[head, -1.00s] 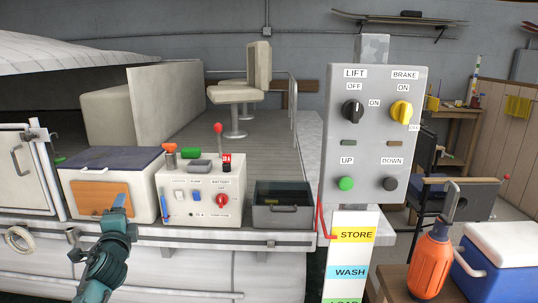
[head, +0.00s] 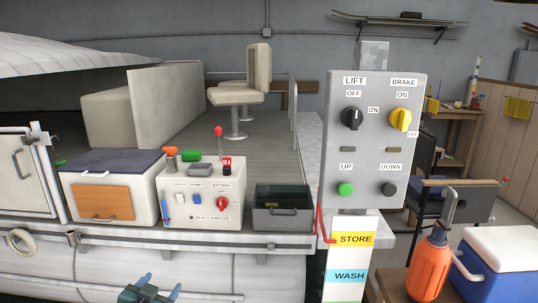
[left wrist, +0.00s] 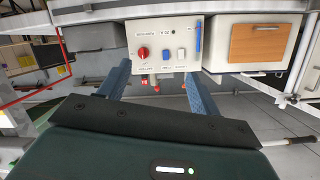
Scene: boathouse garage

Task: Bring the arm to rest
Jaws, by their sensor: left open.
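My left gripper (head: 159,286) is low in the head view, in front of the boat's side and below the deck edge. Its two blue fingers are apart with nothing between them. In the left wrist view the open fingers (left wrist: 155,95) point toward the white battery switch box (left wrist: 165,42), well short of it. In the head view that box (head: 228,209) stands on the deck edge with a red knob (head: 222,204) and two rocker switches, one pale and one blue. My right gripper is not in view.
A white cooler with a tan panel (head: 104,202) and a grey bin (head: 282,217) flank the box. The lift control panel (head: 372,140) stands to the right. An orange jug (head: 429,267) and a blue cooler (head: 503,262) are at lower right. Space before the hull is free.

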